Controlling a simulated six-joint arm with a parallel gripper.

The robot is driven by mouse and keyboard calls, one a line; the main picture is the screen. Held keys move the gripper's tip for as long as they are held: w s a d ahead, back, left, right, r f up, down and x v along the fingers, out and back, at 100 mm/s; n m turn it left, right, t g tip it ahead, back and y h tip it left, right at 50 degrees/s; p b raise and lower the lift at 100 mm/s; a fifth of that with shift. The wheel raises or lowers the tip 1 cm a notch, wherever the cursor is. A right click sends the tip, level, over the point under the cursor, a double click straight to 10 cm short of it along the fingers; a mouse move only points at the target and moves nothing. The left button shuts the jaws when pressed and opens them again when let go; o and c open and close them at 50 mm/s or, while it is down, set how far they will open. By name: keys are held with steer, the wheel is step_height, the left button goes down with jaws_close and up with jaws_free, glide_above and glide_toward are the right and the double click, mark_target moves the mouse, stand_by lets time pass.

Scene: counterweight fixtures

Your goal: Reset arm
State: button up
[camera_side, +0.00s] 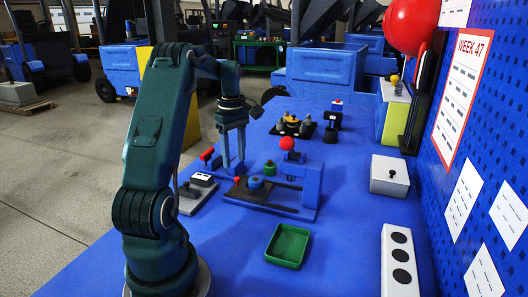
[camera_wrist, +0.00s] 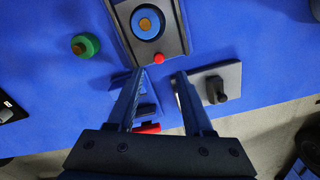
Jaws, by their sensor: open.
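My gripper (camera_side: 233,168) points down with its blue fingers spread and nothing between them. In the wrist view, my open gripper (camera_wrist: 159,75) has its tips just short of a small red knob (camera_wrist: 158,58). That knob is at the end of a grey strip carrying a blue disc (camera_wrist: 147,22) with an orange centre. In the side view, the blue fixture (camera_side: 312,187) has this blue disc (camera_side: 255,183), the red knob (camera_side: 237,180) and a large red ball (camera_side: 287,143). Which part is the task's arm, I cannot tell. I cannot tell whether the fingers touch anything.
A green weight (camera_wrist: 85,45) stands beside the strip. A grey plate with a black knob (camera_wrist: 217,88) lies close to the right finger. A red-handled piece (camera_side: 207,154) is near my gripper. A green tray (camera_side: 288,245) and a grey box (camera_side: 389,176) stand on the blue table.

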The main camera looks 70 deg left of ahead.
steer(key=d+r+m+t+y, duration=0.3)
steer(key=d+r+m, duration=0.6)
steer(key=d+m, duration=0.4)
steer(key=s+d+f+m+t+h, duration=0.1)
steer(key=d+m, duration=0.3)
steer(key=d, duration=0.5)
steer(key=s+d+m+t+h, duration=0.1)
steer(key=s+d+m, duration=0.3)
steer(key=d, duration=0.4)
steer(key=shift+s+d+f+m+t+h, duration=0.3)
steer(key=shift+d+f+m+h, duration=0.15)
steer(key=shift+m, duration=0.25)
